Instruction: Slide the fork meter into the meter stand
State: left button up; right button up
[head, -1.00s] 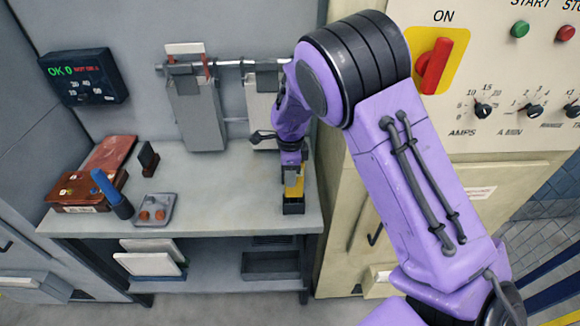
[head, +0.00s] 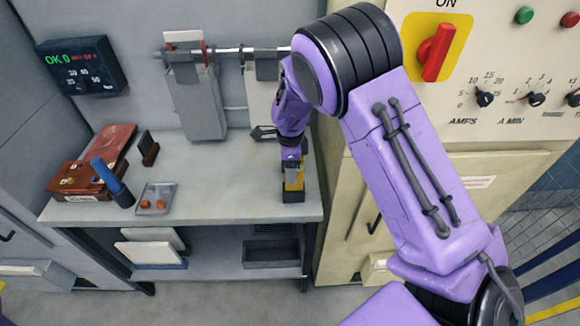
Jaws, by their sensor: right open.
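The fork meter (head: 298,177), a small yellow and dark upright body, stands at the right front of the bench. Its lower end meets the black meter stand (head: 293,196); how deep it sits in the stand is hard to tell at this size. My right gripper (head: 291,160) points down at the top of the meter from above. Its jaws are open, but the fingers are small and partly merge with the meter, so contact cannot be made out. My left gripper is out of view.
On the bench (head: 228,185) are a reddish-brown box (head: 80,180), a blue-handled tool (head: 106,175), a grey tray (head: 155,198) and a small dark block (head: 148,148). Grey panels hang from a rail (head: 230,50) behind. A cream cabinet (head: 385,170) stands close on the right. The bench middle is clear.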

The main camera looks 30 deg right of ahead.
notch_tip(320, 180, up, 11)
jog(key=shift+f+b, duration=0.2)
jog(key=shift+b, duration=0.75)
jog(key=shift+f, duration=0.1)
